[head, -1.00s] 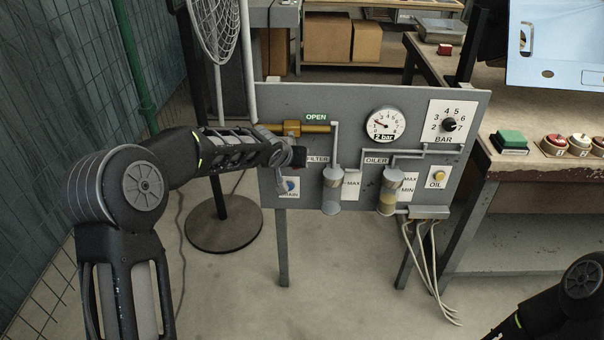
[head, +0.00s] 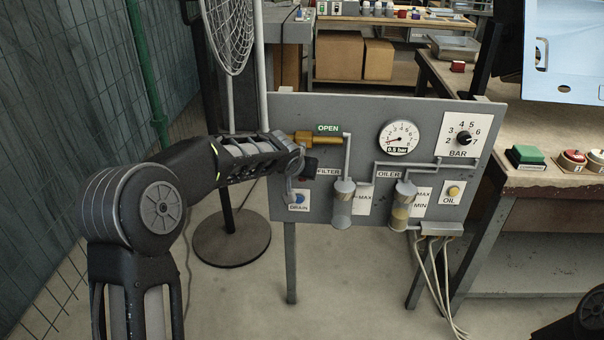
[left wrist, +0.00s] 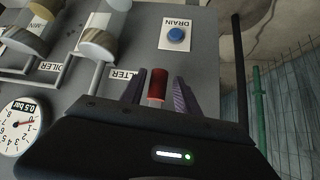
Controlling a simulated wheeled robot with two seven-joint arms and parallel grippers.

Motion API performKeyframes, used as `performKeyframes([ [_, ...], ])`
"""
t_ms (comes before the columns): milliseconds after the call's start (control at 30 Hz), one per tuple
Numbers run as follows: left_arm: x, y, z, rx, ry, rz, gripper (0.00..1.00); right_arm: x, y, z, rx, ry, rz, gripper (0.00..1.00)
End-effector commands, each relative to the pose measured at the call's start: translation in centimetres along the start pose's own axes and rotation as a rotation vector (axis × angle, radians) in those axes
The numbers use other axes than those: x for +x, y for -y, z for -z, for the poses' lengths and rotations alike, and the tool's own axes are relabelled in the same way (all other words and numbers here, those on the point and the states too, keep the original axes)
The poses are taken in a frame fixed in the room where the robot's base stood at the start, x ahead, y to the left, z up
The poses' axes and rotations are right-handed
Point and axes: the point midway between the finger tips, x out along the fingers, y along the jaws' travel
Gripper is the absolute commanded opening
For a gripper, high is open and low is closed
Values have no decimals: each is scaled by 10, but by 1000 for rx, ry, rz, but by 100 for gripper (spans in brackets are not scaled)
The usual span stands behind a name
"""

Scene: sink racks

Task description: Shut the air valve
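The air valve's brass body (head: 320,138) is on the grey panel, below a green OPEN sign (head: 328,128). In the left wrist view, a red grip on a pale stem (left wrist: 158,85), apparently the valve's handle, stands between my left gripper's fingers (left wrist: 159,96). Gaps show on both sides of it, so the gripper looks open around it. In the head view my left gripper (head: 298,166) is at the panel's left side, just below the valve, and hides the handle's end. The gauge (head: 399,138) reads 0.5 bar. My right gripper is out of view.
A blue DRAIN button (head: 299,198) is just below my left gripper. Filter (head: 343,205) and oiler (head: 402,207) bowls are to the right. A fan (head: 229,35) stands behind on the left. A workbench with a green button (head: 525,156) is at the right.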

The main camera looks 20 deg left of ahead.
Motion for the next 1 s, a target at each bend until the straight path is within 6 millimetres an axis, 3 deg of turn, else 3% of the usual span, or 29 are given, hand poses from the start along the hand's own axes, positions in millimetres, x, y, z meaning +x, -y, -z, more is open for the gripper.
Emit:
performKeyframes([
  [367,-3,-2,0,-1,0,-3,43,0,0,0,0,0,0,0],
  [800,-65,-1,1,-1,-2,-3,43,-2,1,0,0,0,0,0],
  [1000,-78,-1,0,-1,0,-2,43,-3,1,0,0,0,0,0],
])
